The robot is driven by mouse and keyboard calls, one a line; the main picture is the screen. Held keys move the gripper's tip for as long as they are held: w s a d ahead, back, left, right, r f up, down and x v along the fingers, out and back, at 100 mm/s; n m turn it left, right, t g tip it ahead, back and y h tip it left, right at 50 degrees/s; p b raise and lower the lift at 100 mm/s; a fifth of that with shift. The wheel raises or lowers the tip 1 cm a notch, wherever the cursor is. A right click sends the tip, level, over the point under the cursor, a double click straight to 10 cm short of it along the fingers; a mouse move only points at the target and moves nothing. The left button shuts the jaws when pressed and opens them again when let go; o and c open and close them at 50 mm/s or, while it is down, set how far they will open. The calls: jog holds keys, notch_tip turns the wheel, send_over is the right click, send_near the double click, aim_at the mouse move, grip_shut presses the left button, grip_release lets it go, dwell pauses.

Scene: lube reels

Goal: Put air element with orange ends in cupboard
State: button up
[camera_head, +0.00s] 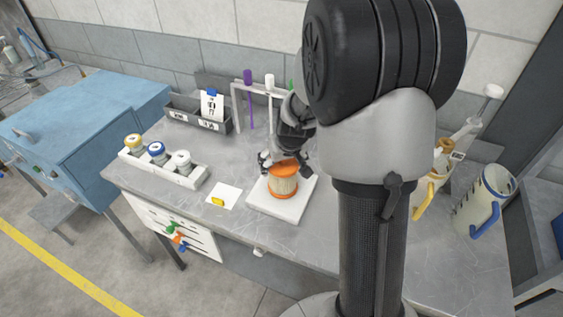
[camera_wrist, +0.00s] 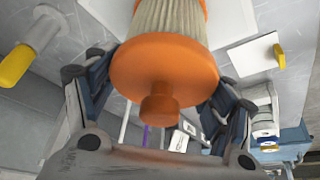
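The air element (camera_head: 284,186) has a pale pleated body and orange ends. It stands upright on a white square mat (camera_head: 258,205) on the bench. My gripper (camera_head: 284,161) is at its upper orange end. In the wrist view that end, with a small orange knob, fills the space between the fingers of my gripper (camera_wrist: 160,85), and the air element (camera_wrist: 170,18) extends beyond it. The fingers are spread wide on either side; whether they press on it is unclear. A blue cabinet (camera_head: 100,110) stands left of the bench; I cannot tell whether it is the cupboard.
Left of the mat are a white card (camera_head: 226,193) with a yellow piece and a white tray (camera_head: 155,172) of capped jars. A grey bin (camera_head: 190,116) and a rack (camera_head: 236,108) are behind. Jugs (camera_head: 484,200) stand at right. The bench front is mostly clear.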

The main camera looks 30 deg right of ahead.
jog(key=o, duration=0.3)
jog(key=shift+o, duration=0.2)
